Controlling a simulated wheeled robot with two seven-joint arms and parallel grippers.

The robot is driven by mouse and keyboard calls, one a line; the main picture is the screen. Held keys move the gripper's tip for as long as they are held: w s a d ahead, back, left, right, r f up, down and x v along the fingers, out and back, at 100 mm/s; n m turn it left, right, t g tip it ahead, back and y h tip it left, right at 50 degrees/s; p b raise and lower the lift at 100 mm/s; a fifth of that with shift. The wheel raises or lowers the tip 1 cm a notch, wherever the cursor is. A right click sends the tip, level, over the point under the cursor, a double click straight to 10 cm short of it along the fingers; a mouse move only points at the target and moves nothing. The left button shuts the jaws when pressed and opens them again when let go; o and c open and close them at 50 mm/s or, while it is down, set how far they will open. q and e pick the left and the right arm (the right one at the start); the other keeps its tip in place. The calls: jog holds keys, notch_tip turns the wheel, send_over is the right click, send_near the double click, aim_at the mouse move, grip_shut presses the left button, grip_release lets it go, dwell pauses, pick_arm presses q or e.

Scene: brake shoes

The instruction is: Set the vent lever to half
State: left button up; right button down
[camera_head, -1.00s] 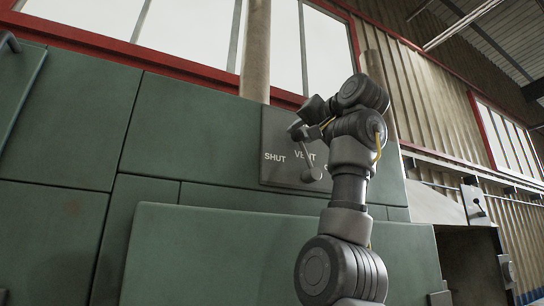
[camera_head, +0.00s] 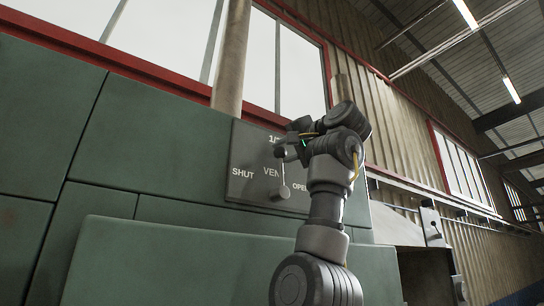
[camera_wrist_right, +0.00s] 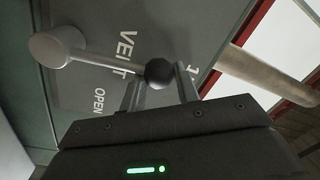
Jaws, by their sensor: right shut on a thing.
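The vent lever (camera_head: 281,172) is a thin grey rod on a dark panel (camera_head: 240,160) lettered SHUT, VENT and OPEN, with a partly covered "1/" mark at the top. Its round pivot (camera_head: 281,193) is at the bottom. The rod stands about upright in the head view, pointing roughly toward the "1/" mark. In the right wrist view the rod (camera_wrist_right: 105,59) runs from its pale pivot (camera_wrist_right: 57,46) to a black ball knob (camera_wrist_right: 159,73). My right gripper (camera_wrist_right: 160,80) is shut on that knob; in the head view the gripper (camera_head: 284,149) largely hides it. My left gripper is out of view.
Green casing panels (camera_head: 130,125) surround the lever panel, with a protruding green block (camera_head: 170,265) below. A vertical pipe (camera_head: 232,60) rises behind the lever panel. A smaller panel with a lever (camera_head: 430,222) stands farther right above an open dark recess (camera_head: 425,275).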

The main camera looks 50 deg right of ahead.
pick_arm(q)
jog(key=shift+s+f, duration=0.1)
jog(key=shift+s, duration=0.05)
pick_arm(e)
jog(key=shift+w+f, duration=0.1)
jog(key=shift+f, duration=0.2)
jog(key=c, duration=1.4)
grip_release()
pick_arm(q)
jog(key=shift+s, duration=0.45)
pick_arm(e)
jog(key=o, duration=0.4)
jog(key=shift+s+d+r, duration=0.15)
jog(key=shift+s+d, duration=0.05)
jog(key=shift+s, duration=0.15)
jog(key=shift+c, duration=0.2)
pick_arm(q)
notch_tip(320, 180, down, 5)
jog(key=b, duration=0.4)
jog(key=shift+b, duration=0.35)
pick_arm(e)
jog(key=v, duration=1)
jog(key=shift+s, duration=0.25)
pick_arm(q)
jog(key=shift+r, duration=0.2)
